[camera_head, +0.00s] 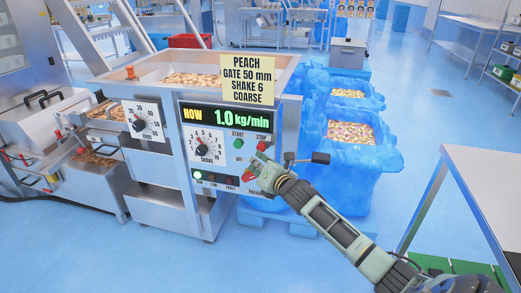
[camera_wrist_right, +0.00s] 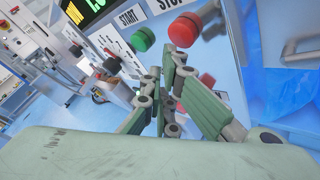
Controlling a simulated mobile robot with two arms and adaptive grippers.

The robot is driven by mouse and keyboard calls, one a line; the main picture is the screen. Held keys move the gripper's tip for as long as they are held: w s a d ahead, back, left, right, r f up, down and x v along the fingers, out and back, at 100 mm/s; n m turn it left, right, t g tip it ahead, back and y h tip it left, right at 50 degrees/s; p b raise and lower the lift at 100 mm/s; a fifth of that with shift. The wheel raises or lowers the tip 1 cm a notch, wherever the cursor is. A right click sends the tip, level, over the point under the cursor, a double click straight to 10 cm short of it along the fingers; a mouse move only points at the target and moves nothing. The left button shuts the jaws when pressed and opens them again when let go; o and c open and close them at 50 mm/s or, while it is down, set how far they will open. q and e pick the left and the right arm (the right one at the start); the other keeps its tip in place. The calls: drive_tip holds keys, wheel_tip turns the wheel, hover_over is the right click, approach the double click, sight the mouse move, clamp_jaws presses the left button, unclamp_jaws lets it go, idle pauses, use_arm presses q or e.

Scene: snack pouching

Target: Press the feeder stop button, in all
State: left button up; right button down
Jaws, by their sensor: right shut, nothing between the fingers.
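The red STOP button (camera_head: 262,146) is at the right of the feeder's control panel, under its STOP label. It shows as a large red cap in the right wrist view (camera_wrist_right: 183,31). The green START button (camera_head: 238,143) is to its left, also seen in the wrist view (camera_wrist_right: 143,40). My right gripper (camera_head: 257,160) is shut and empty at the panel, just below the STOP button. In the wrist view its fingertips (camera_wrist_right: 177,62) are just under the red cap; I cannot tell whether they touch it. My left gripper is not in view.
The feeder display (camera_head: 228,116) reads 1.0 kg/min. A yellow card (camera_head: 248,77) stands above it. The SHAKE dial (camera_head: 203,149) is left of my gripper. Blue-lined bins (camera_head: 349,132) of snacks stand behind my right arm. A metal table (camera_head: 490,185) is at the right.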

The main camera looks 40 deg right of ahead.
drive_tip(key=shift+w+d, duration=0.1)
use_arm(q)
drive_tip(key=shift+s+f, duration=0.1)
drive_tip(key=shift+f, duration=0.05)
use_arm(e)
drive_tip(key=shift+w+d, duration=0.2)
drive_tip(key=shift+d, duration=0.05)
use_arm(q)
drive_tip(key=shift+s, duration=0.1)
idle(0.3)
